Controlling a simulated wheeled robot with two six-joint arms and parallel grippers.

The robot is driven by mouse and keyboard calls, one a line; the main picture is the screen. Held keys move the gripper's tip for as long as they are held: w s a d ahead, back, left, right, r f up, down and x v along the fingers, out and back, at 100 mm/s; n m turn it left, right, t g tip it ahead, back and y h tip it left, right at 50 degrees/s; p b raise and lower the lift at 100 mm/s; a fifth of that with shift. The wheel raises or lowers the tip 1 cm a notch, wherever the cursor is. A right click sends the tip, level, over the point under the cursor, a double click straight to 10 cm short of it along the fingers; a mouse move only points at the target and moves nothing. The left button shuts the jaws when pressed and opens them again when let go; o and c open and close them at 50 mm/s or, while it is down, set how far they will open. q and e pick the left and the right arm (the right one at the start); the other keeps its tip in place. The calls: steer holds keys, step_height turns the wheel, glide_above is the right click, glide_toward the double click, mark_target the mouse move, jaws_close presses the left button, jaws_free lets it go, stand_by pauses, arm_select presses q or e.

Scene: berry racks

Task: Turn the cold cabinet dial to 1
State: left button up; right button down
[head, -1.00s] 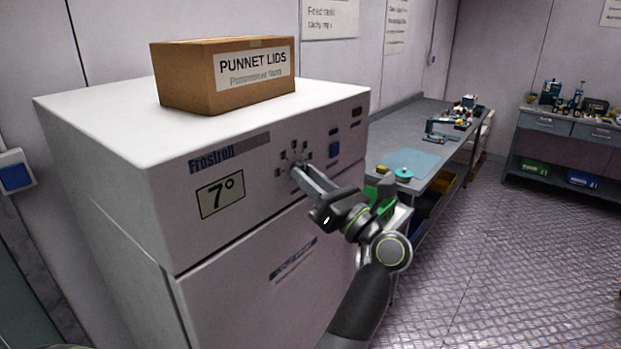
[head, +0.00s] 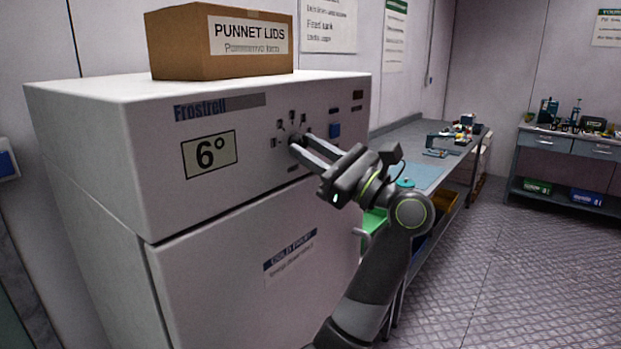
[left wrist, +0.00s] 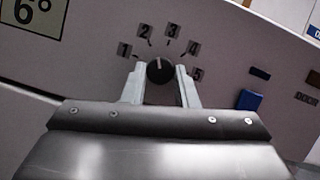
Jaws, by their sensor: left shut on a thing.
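The cold cabinet (head: 90,190) is white, with a display (head: 210,154) reading 6°. Its dial (left wrist: 159,71) is a dark round knob with numbers 1 to 5 around its upper side. In the left wrist view its pale mark points up, between the 2 (left wrist: 144,31) and the 3 (left wrist: 172,28); the 1 (left wrist: 124,50) is at the left. My left gripper (head: 299,142) reaches from the right and is shut on the dial, one finger on each side. In the head view the fingers mostly hide the dial. My right gripper is not in view.
A cardboard box marked PUNNET LIDS (head: 180,45) sits on the cabinet top. A blue switch (head: 334,130) is right of the dial. A grey workbench (head: 405,132) with tools stands to the right, another bench (head: 560,140) at the back. The floor (head: 500,270) between is clear.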

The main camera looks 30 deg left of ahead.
arm_select(q)
steer(key=n+g+b, duration=0.1)
steer(key=n+b, duration=0.1)
steer(key=n, duration=0.1)
steer(key=n+g+h+b, duration=0.1)
steer(key=n+g+b, duration=0.1)
steer(key=n+b, duration=0.1)
steer(key=n+g+h+b, duration=0.1)
steer(key=n+b, duration=0.2)
steer(key=n, duration=0.1)
steer(key=shift+w+r+g, duration=0.15)
steer(key=shift+w+g, duration=0.1)
steer(key=shift+g, duration=0.05)
steer(key=shift+r+n+h+b, duration=0.1)
steer(key=shift+n+h+b, duration=0.5)
steer(key=shift+n, duration=1.1)
steer(key=shift+w, duration=0.1)
steer(key=o, duration=1)
steer(key=shift+d, duration=0.1)
